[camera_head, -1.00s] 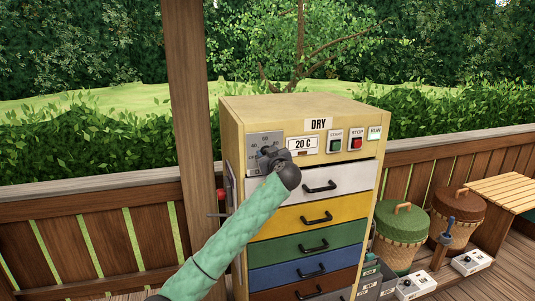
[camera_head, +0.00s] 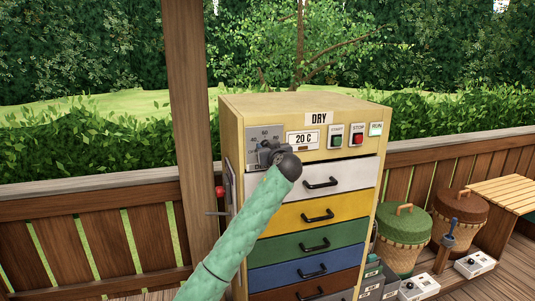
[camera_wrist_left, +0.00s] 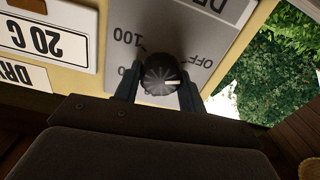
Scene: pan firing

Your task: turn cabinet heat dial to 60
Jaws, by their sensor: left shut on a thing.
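The cabinet (camera_head: 330,108) is yellow, with a "DRY" label and a display (camera_head: 302,140) reading 20 C. Its grey dial plate (camera_head: 254,133) is at the upper left of the front, with 40, 60 and 80 along its top. My left gripper (camera_head: 268,154) is in front of the plate and hides the dial in the head view. In the left wrist view, the plate is upside down. The round black heat dial (camera_wrist_left: 160,74) sits between the fingers of my left gripper (camera_wrist_left: 158,88), which are shut on it. Its white mark points right, slightly below OFF in that picture. My right gripper is out of view.
Green START (camera_head: 336,140), red STOP (camera_head: 358,139) and lit RUN (camera_head: 376,129) buttons are right of the display. Drawers with black handles (camera_head: 320,184) lie below. A wooden post (camera_head: 190,90) stands left of the cabinet.

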